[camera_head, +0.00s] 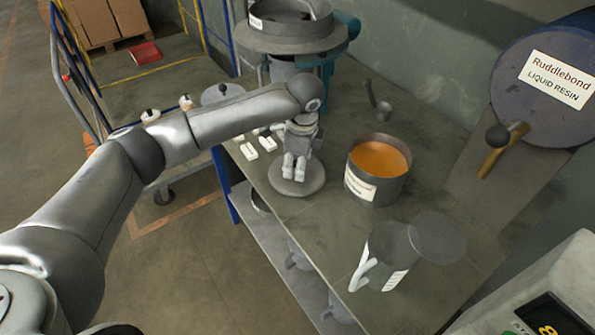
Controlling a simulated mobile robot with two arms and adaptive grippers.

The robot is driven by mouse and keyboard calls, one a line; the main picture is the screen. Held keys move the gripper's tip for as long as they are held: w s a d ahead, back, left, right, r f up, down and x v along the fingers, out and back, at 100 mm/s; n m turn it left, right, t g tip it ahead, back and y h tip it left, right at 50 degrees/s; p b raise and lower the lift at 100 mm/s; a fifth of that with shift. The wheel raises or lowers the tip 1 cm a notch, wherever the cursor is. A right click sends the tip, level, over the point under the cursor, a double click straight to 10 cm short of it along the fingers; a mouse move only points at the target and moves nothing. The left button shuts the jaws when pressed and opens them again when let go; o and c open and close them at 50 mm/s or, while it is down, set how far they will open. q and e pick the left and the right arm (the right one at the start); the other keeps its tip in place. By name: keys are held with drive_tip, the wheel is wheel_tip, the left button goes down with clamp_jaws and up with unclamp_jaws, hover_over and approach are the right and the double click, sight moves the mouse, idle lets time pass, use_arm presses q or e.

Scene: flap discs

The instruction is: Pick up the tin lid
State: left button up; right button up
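A flat grey round lid (314,183) lies at the bench's left edge, left of the open tin (402,187). I take it to be the tin lid. The tin has a white label and holds orange liquid. My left gripper (294,167) points down over the lid's middle. Its two fingertips are close together, at or just above the lid. The fingers hide the middle of the lid, so I cannot tell whether they grip a part of it. My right gripper is out of view.
Small white blocks (267,144) lie behind the gripper. A jug (388,254) and a grey disc (440,237) are near the front. A blue drum (540,85) with a tap stands right. A machine (290,30) stands behind. Bare bench (425,125) lies behind the tin.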

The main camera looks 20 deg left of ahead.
use_arm(q)
drive_tip(key=shift+c, duration=0.3)
drive_tip(key=shift+r, duration=0.1)
drive_tip(key=c, duration=0.5)
clamp_jaws()
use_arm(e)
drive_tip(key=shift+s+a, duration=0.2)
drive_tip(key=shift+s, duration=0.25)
